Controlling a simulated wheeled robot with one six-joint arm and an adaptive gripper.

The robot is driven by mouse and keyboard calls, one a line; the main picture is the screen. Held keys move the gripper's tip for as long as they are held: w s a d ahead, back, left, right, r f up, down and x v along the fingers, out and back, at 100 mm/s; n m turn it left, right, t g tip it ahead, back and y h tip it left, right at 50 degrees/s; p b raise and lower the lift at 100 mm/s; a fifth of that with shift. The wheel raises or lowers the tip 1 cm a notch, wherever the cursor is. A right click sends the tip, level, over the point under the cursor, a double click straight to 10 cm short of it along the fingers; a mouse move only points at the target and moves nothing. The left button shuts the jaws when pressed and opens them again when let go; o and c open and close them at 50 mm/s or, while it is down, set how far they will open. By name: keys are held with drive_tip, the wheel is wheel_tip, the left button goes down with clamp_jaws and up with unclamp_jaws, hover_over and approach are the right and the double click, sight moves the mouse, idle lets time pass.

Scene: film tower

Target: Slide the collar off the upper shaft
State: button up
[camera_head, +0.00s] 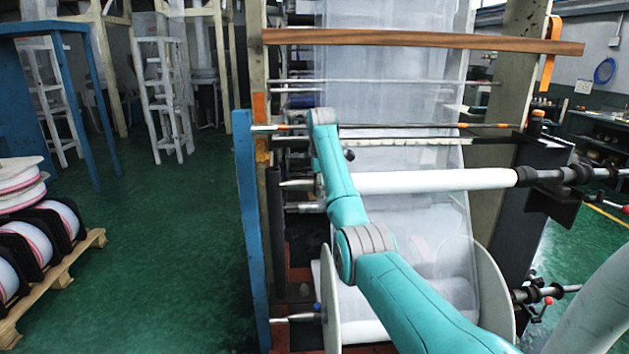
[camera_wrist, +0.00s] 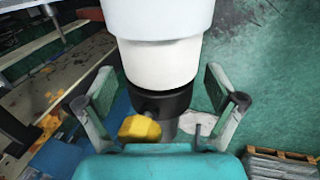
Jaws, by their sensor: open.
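In the wrist view, a black collar (camera_wrist: 162,102) with a yellow knob (camera_wrist: 140,130) sits at the end of a white roll core (camera_wrist: 160,62) on the upper shaft. A thinner grey length of shaft (camera_wrist: 172,127) shows beyond it. My gripper (camera_wrist: 160,88) is open, with one finger on each side of the core and collar; I see gaps on both sides. In the head view, the white core (camera_head: 430,181) lies across the machine and the shaft's pointed left tip (camera_head: 293,184) is bare. My arm hides the collar and gripper there.
A blue post (camera_head: 245,220) stands left of the shaft tip. A large flanged reel (camera_head: 490,295) is below the core, and a wooden bar (camera_head: 420,40) crosses above. A pallet (camera_head: 55,275) with spools stands at left. Open green floor (camera_head: 170,230) lies between.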

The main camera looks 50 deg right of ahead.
sight(289, 181)
drive_tip(key=c, duration=1.6)
drive_tip(key=shift+w+a, duration=0.2)
drive_tip(key=shift+a, duration=0.05)
clamp_jaws()
drive_tip(key=shift+w+a, duration=1.45)
drive_tip(key=shift+w, duration=0.2)
drive_tip(key=shift+w+a, duration=1.4)
drive_tip(key=shift+w, duration=0.25)
drive_tip(key=w+a, duration=0.4)
drive_tip(key=w, duration=0.1)
drive_tip(key=shift+r, duration=0.15)
drive_tip(key=shift+w+a, duration=0.1)
drive_tip(key=shift+w+a+r, duration=0.1)
drive_tip(key=shift+w+a, duration=0.2)
